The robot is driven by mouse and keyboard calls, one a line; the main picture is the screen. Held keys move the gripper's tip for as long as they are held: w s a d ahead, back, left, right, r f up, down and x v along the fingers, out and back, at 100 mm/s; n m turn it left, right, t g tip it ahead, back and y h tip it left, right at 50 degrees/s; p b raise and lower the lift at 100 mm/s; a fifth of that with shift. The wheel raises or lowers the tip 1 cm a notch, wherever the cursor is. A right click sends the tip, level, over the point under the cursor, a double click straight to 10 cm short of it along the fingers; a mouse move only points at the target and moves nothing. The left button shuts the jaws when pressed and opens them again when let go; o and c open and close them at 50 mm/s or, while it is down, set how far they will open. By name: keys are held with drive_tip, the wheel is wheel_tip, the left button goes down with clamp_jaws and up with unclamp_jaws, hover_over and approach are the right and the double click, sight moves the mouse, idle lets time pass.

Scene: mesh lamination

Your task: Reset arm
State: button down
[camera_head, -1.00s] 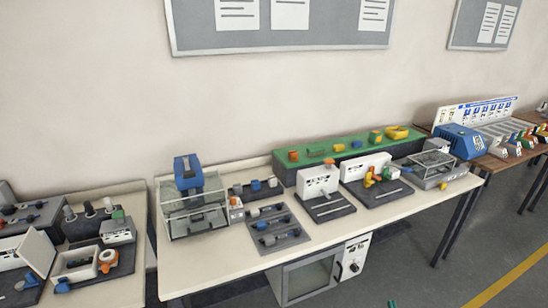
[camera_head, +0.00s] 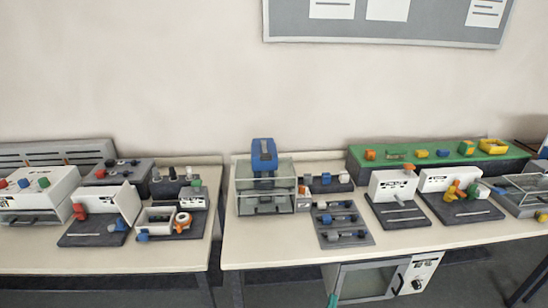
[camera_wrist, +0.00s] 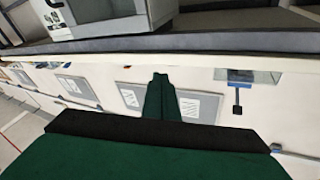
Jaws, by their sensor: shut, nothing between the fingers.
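My gripper (camera_wrist: 160,78) shows in the wrist view as dark green fingers pressed together, with nothing between them. A wide black and green part of my gripper fills the bottom of that view. The fingers point towards benches and a wall that appear upside down or strongly tilted, and they touch nothing that I can see. In the head view only a small green tip (camera_head: 332,300) shows at the bottom edge, in front of the middle bench; it looks like part of my gripper. The rest of my arm is out of that view.
The middle bench (camera_head: 260,248) carries a blue-topped glass case (camera_head: 264,178), a tray of small parts (camera_head: 342,225), white panel units (camera_head: 393,188) and a green-topped platform (camera_head: 405,154). A microwave-like box (camera_head: 365,283) sits below. The left bench (camera_head: 195,258) holds more units. A gap separates the benches.

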drive_tip(key=s+a+r+g+y, duration=0.1)
drive_tip(key=s+a+y, duration=0.1)
drive_tip(key=s+a, duration=1.75)
drive_tip(key=s+a+r+n+g+y, duration=0.1)
drive_tip(key=s+r+n, duration=0.3)
drive_tip(key=s, duration=0.6)
drive_tip(key=s+a+r+n+g+y, duration=0.1)
drive_tip(key=s+r+n+y, duration=0.2)
drive_tip(key=s+r, duration=0.4)
drive_tip(key=s+y, duration=0.1)
drive_tip(key=s, duration=0.2)
drive_tip(key=shift+n+y, duration=0.3)
drive_tip(key=shift+n, duration=0.1)
